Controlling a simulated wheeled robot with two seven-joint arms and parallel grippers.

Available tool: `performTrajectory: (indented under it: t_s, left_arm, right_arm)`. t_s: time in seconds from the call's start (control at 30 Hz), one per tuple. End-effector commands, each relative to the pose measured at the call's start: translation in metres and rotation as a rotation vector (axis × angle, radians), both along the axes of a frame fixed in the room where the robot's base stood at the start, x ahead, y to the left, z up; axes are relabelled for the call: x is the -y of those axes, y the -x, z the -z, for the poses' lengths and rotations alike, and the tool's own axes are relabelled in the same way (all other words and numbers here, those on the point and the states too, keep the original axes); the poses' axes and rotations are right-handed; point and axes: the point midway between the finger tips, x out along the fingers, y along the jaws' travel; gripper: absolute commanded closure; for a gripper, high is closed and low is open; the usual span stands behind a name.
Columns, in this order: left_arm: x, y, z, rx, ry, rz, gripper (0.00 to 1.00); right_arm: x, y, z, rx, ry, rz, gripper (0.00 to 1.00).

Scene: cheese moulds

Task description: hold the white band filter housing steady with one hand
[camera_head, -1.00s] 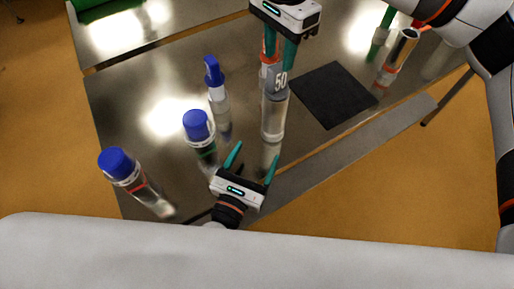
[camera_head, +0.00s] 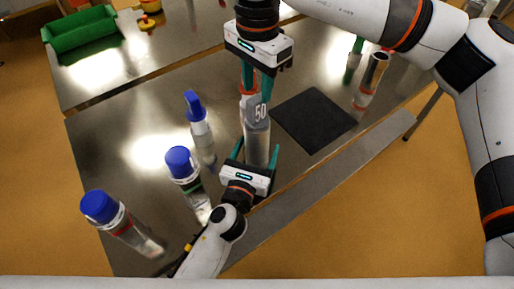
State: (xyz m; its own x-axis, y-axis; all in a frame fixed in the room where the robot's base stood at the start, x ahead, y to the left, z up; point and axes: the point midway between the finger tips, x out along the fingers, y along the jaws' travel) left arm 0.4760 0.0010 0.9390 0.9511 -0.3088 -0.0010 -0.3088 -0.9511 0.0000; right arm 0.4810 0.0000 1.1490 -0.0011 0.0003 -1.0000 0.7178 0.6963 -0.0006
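A clear upright cylinder (camera_head: 257,145) stands near the front edge of the metal table; I take it for the filter housing. A pale band marked "50" (camera_head: 258,112) is around its upper part. My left gripper (camera_head: 256,152) is open, low on the near side, with one teal finger on each side of the cylinder; I cannot tell whether they touch it. My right gripper (camera_head: 256,94) points down from above, its fingers closed on an orange-banded piece (camera_head: 249,88) at the cylinder's top. Whether this piece is joined to the cylinder is hidden.
Blue-capped bottles stand left of the cylinder: one in front (camera_head: 100,208), one in the middle (camera_head: 180,163), one behind (camera_head: 194,107). A black mat (camera_head: 313,120) lies to the right. An open-topped tube (camera_head: 372,75) stands beyond it. A green bin (camera_head: 82,32) is at the back left.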

Motion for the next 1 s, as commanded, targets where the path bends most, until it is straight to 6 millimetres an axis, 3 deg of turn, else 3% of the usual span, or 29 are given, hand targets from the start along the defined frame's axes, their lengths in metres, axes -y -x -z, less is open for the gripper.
performTrajectory:
  t_s: [0.33,0.7,0.77,1.0]
  left_arm:
    - [0.001,-0.004,0.0,0.0,0.0,0.0,0.24]
    - [0.001,-0.003,0.0,0.0,0.0,0.0,0.82]
    - [0.001,-0.003,0.0,0.0,0.0,0.0,0.82]
    - [0.001,-0.003,0.0,0.0,0.0,0.001,0.82]
  right_arm:
    - [0.0,0.0,0.0,0.0,0.0,0.0,0.64]
    - [0.0,0.0,0.0,0.0,0.0,0.0,0.62]
    - [0.0,0.0,-0.002,0.001,0.0,0.002,0.53]
    - [-0.008,0.002,-0.039,0.006,0.002,0.093,0.53]
